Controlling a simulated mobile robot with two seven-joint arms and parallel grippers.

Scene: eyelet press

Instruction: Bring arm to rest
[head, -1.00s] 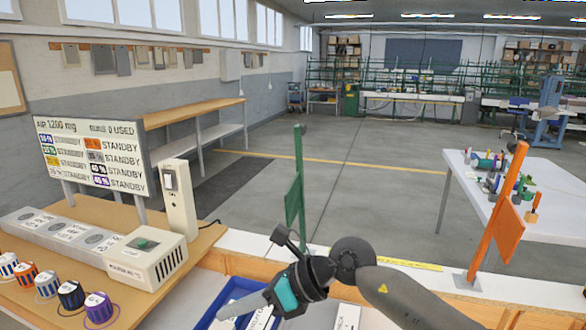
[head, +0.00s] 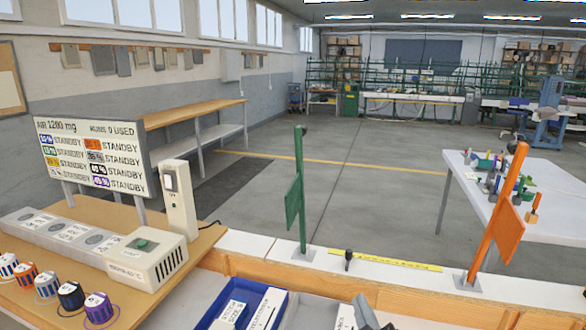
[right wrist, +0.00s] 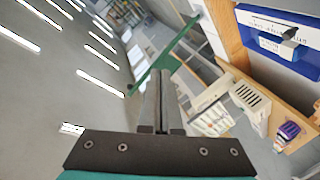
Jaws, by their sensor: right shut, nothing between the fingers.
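My right gripper (right wrist: 160,75) is shut and empty. In the right wrist view its two dark fingers lie side by side with nothing between them. In the head view only a grey part of my right gripper (head: 365,312) shows at the bottom edge, right of the blue tray. The rest of my right arm is out of that frame. My left gripper is not in view.
A green flag post (head: 299,195) and an orange flag post (head: 497,215) stand on the bench edge. A blue tray (head: 279,306) holds labelled cards. At left are a status board (head: 92,153), a white box (head: 146,257) and several coloured spools (head: 99,306).

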